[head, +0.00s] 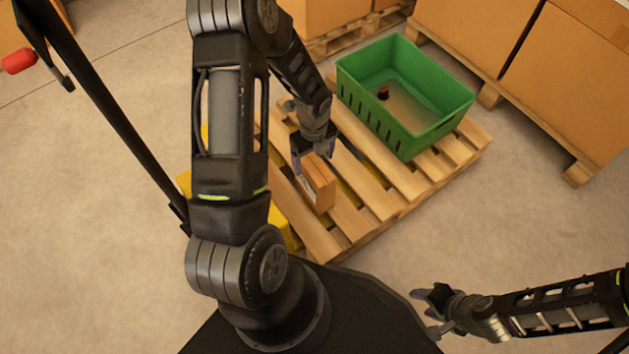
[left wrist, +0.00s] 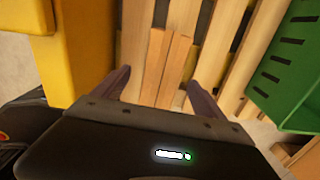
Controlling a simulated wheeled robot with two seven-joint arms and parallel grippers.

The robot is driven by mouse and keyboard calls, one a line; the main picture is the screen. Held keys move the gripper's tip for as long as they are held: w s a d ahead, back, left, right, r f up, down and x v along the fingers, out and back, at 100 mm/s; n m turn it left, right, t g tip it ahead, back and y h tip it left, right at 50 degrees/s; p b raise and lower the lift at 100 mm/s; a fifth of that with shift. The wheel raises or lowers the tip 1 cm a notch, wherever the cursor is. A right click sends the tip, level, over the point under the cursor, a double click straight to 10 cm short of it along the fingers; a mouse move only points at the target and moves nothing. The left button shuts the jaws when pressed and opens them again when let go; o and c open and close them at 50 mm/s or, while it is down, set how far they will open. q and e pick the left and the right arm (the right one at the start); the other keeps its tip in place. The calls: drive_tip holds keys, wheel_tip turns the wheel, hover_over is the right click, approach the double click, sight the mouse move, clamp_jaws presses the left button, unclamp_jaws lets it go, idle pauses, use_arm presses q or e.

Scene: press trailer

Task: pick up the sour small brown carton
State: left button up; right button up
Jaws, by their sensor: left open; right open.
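The small brown carton (head: 318,184) stands on the wooden pallet (head: 356,207), toward its near left part. In the left wrist view the carton (left wrist: 166,66) shows its taped top between my finger tips. My left gripper (head: 313,158) is open just above the carton, with its fingers on either side; I cannot tell whether they touch it. Its lower part is hidden in the wrist view. My right gripper (head: 424,297) is open and empty, away from the pallet at the lower right.
A green crate (head: 405,137) stands on the pallet's far right part, with a small dark red-topped object (head: 383,93) inside. A yellow object (head: 279,219) borders the pallet's left side. Large brown boxes (head: 566,85) stand on pallets behind. The floor at right is clear.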

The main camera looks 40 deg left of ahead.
use_arm(q)
drive_tip(key=shift+f, duration=0.95)
wheel_tip(320, 180, down, 5)
drive_tip(key=b, duration=0.3)
drive_tip(key=shift+w+d+f, duration=0.1)
drive_tip(key=shift+w+f, duration=0.05)
drive_tip(key=shift+c, duration=0.4)
clamp_jaws()
